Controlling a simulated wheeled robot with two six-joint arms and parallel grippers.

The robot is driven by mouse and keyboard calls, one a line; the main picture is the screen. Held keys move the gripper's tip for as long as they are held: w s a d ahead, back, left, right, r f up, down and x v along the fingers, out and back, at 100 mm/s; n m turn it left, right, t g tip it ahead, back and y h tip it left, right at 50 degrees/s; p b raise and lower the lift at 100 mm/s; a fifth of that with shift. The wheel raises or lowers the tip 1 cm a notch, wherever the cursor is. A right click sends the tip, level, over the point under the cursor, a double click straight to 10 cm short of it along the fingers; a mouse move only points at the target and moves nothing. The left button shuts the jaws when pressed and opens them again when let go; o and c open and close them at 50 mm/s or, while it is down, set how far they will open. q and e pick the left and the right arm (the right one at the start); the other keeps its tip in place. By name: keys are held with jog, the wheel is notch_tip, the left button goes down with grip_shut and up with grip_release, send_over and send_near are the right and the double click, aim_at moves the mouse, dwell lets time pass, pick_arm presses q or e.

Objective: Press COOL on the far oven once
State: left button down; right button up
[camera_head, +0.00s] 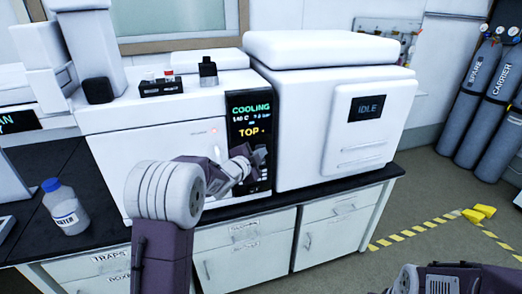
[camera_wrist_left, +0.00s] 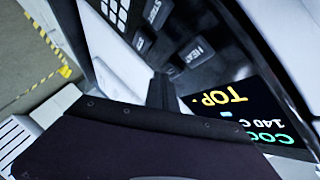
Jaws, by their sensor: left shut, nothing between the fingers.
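The oven (camera_head: 150,150) is a white instrument with a dark control panel (camera_head: 248,112) on its right front. The panel's display reads COOLING in green and TOP in yellow, and a red light shows beside it. My left gripper (camera_head: 258,156) is shut and empty, with its tip at the panel below the display. In the left wrist view its fingertips (camera_wrist_left: 162,92) are over the panel, near a HEAT key (camera_wrist_left: 196,53) and a START key (camera_wrist_left: 152,12). The COOL key is not readable; the gripper may hide it. I cannot tell whether the tip touches the panel.
A white instrument with an IDLE screen (camera_head: 369,107) stands right of the oven. A small dark vial rack (camera_head: 160,88) sits on the oven. A blue-capped bottle (camera_head: 65,207) stands on the dark bench at left. Gas cylinders (camera_head: 482,100) and striped floor tape (camera_head: 405,236) are at right.

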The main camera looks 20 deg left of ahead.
pick_arm(q)
jog(key=shift+s+d+b, duration=0.45)
jog(key=shift+s, duration=0.2)
jog(key=shift+f, duration=0.1)
jog(key=s+d+b, duration=0.1)
jog(key=s, duration=0.1)
jog(key=s+d+b, duration=0.1)
jog(key=s+b, duration=0.1)
jog(key=shift+d, duration=0.4)
